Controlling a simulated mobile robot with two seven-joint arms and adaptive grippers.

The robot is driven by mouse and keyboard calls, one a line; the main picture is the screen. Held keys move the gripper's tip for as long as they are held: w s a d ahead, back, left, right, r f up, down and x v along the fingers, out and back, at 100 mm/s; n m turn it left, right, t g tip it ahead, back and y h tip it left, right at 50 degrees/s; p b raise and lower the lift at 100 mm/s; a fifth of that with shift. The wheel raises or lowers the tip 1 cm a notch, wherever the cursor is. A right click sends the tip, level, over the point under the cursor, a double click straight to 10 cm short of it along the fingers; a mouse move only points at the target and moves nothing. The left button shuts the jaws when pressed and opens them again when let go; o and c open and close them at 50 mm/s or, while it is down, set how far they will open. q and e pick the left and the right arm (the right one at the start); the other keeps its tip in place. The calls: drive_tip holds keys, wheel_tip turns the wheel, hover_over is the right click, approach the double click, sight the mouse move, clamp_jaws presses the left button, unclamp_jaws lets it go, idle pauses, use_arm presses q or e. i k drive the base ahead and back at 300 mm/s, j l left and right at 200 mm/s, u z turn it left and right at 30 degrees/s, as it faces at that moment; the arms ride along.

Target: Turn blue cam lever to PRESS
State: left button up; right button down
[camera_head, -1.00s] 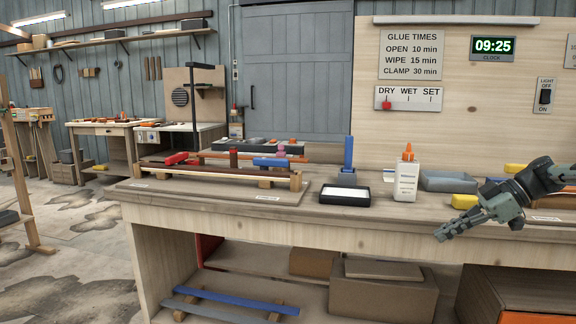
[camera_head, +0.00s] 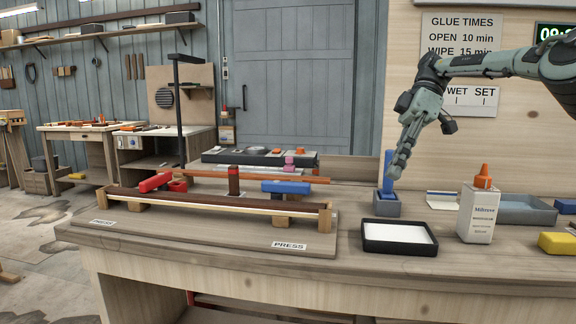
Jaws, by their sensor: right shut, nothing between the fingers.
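The blue cam lever (camera_head: 286,187) lies flat near the right end of the wooden bending jig (camera_head: 325,215), whose board (camera_head: 210,232) rests on the bench. A PRESS label (camera_head: 289,246) is on the board's front edge below it. The red cam lever (camera_head: 156,182) is near the jig's left end, with another PRESS label (camera_head: 102,222) at the left front. My right gripper (camera_head: 395,174) is shut and empty, pointing down to the right of the blue lever and apart from it. It partly hides an upright blue piece (camera_head: 388,164) in a grey holder. My left gripper is out of view.
A black tray with a white pad (camera_head: 399,239) sits right of the jig board. Beyond it are the glue bottle (camera_head: 479,210), a grey bin (camera_head: 525,210) and a yellow block (camera_head: 557,243). A dark toolbox (camera_head: 242,157) stands behind the jig.

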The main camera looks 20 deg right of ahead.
sight(275, 186)
drive_tip(key=i, duration=1.05)
